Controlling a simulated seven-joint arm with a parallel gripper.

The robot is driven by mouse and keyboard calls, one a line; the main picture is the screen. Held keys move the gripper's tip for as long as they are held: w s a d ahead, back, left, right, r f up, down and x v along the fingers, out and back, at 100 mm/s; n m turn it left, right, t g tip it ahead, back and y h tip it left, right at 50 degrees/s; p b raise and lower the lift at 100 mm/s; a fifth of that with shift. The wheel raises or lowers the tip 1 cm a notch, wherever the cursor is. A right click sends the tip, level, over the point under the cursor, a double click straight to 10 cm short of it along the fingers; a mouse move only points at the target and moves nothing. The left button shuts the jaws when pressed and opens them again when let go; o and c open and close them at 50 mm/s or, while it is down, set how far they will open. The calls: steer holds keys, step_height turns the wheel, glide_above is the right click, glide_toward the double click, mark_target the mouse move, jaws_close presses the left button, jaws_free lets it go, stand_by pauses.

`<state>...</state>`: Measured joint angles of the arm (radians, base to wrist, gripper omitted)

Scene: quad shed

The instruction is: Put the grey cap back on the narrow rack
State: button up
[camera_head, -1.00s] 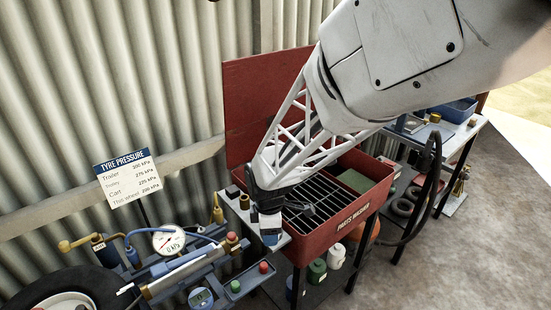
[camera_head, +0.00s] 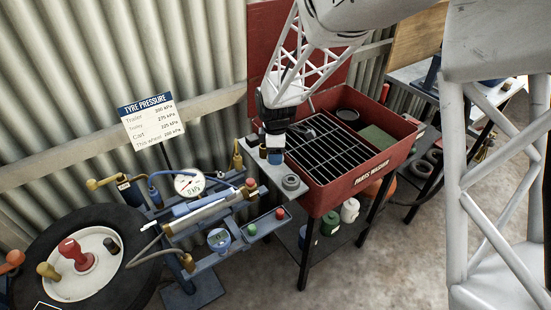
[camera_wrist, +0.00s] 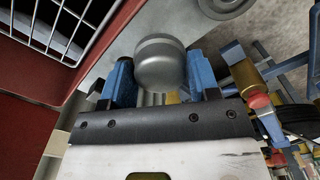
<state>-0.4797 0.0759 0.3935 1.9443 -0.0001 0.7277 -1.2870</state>
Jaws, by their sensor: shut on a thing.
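My gripper (camera_head: 274,143) points down over the narrow light-grey shelf (camera_head: 270,178) on the left side of the red parts washer. In the wrist view, its two blue fingers are shut on the grey cap (camera_wrist: 160,62), a smooth rounded cylinder. Whether the cap touches the shelf is not clear. I cannot tell for certain whether this shelf is the narrow rack.
A grey ring-shaped part (camera_head: 291,182) lies near the shelf's front end. The parts washer (camera_head: 345,190) with its black grid stands close on the right. A blue gauge bench (camera_head: 200,215) and a tyre (camera_head: 40,235) are at left. A sign (camera_head: 152,120) stands behind.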

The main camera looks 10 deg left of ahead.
steer(key=shift+w+a, duration=0.1)
steer(key=shift+w, duration=0.05)
steer(key=shift+f, duration=1.75)
steer(key=shift+f, duration=0.1)
steer(key=o, duration=0.7)
step_height(320, 180, up, 12)
steer(key=shift+r, duration=0.1)
stand_by(0.4)
